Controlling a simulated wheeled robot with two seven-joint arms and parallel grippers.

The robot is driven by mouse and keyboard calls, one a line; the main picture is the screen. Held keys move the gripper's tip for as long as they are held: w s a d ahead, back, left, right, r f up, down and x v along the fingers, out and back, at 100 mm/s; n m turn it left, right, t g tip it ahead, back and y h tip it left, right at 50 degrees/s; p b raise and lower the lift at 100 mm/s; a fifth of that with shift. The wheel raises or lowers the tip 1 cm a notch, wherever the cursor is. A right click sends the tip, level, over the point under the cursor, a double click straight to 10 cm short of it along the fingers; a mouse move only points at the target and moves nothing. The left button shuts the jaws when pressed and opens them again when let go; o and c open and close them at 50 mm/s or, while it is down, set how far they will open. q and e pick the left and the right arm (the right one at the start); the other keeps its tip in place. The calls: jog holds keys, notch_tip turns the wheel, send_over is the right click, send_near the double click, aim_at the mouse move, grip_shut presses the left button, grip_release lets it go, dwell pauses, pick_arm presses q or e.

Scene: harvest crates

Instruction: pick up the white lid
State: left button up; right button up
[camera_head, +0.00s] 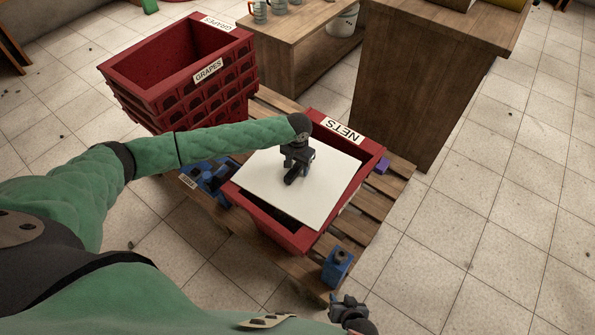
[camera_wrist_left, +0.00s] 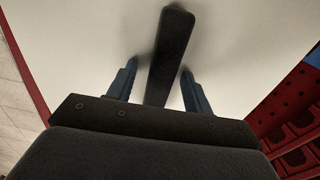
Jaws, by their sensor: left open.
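The white lid (camera_head: 325,185) is a flat square board lying across the top of the red NETS crate (camera_head: 290,236), slightly turned against its rim. It fills much of the left wrist view (camera_wrist_left: 235,45). A dark bar-shaped handle (camera_wrist_left: 172,55) stands on the lid; its end also shows in the head view (camera_head: 292,177). My left gripper (camera_wrist_left: 152,82) is open, its two blue fingers on either side of the handle, apart from it as far as I can see. My right gripper (camera_head: 348,305) is at the bottom of the head view; its jaws are too small to read.
The crate stands on a wooden pallet (camera_head: 385,215). Stacked red GRAPES crates (camera_head: 180,85) are behind at the left. Blue items (camera_head: 210,177) and a blue box (camera_head: 338,265) lie beside the crate. A wooden cabinet (camera_head: 425,90) stands behind right. Floor at the right is clear.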

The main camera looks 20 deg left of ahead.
aim_at(298, 164)
pick_arm(q)
grip_shut()
jog(key=shift+r, duration=0.15)
jog(key=shift+r, duration=0.6)
notch_tip(298, 164, up, 3)
jog(key=shift+f, duration=0.1)
jog(key=w+d+r, duration=0.3)
jog(key=d+r, duration=0.3)
jog(key=d, duration=0.5)
jog(key=shift+w+r, duration=0.35)
jog(key=shift+r, duration=0.05)
